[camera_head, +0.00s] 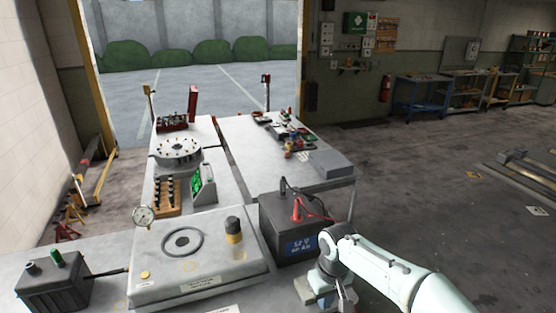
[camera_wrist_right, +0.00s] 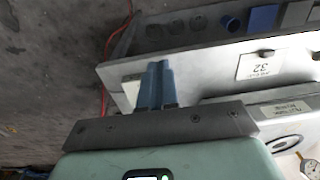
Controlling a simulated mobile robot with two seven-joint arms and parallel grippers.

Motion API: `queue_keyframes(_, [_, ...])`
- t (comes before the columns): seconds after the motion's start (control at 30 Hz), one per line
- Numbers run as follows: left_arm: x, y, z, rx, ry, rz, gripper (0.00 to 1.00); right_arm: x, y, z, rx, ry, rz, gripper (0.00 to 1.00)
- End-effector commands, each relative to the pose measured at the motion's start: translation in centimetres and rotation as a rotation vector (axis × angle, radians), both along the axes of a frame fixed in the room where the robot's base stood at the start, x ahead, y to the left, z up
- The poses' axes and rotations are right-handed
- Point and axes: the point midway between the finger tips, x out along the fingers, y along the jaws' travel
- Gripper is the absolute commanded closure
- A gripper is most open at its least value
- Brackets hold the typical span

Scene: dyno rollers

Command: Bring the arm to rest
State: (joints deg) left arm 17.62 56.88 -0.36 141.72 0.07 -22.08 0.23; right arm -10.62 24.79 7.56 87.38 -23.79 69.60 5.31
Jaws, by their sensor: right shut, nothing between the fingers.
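My right arm (camera_head: 385,262) comes in from the lower right of the head view, pale green-white with a grey joint. It bends down at the wrist just right of the dark battery box. My right gripper (camera_head: 343,298) points downward at the bottom edge, partly cut off. In the right wrist view its two blue-grey fingers (camera_wrist_right: 157,75) are together and empty, in front of a pale panel edge (camera_wrist_right: 205,70) with a label reading 32. I cannot tell whether the fingers touch it. My left gripper is not in view.
The battery box (camera_head: 290,240) with red leads is close left of my right arm. Open floor (camera_head: 440,190) lies right.

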Motion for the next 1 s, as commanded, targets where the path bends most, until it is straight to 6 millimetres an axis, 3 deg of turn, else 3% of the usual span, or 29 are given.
queue_keyframes(0.03, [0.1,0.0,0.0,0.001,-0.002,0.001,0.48,-0.5,0.1,-4.1,0.023,0.043,-0.007,1.0])
queue_keyframes(0.17, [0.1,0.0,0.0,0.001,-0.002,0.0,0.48,-1.9,0.7,-12.0,0.111,0.08,-0.048,1.0])
queue_keyframes(0.27, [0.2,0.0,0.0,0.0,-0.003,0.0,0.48,-4.4,1.0,-18.5,0.185,0.114,-0.113,1.0])
queue_keyframes(0.4, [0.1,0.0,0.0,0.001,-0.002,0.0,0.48,-10.4,1.1,-27.5,0.282,0.154,-0.268,1.0])
queue_keyframes(0.5, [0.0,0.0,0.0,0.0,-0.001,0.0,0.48,-15.5,0.8,-32.0,0.317,0.17,-0.404,1.0])
queue_keyframes(0.6, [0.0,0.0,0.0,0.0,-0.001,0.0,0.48,-20.0,0.3,-34.6,0.32,0.174,-0.522,1.0])
queue_keyframes(0.73, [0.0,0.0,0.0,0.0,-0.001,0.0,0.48,-24.1,-0.3,-36.1,0.301,0.171,-0.624,1.0])
queue_keyframes(0.87, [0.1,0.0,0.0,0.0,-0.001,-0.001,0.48,-25.7,-0.7,-36.5,0.287,0.165,-0.668,1.0])
queue_keyframes(1.0, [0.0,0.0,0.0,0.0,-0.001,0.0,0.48,-25.9,-0.8,-36.5,0.284,0.16,-0.674,1.0])
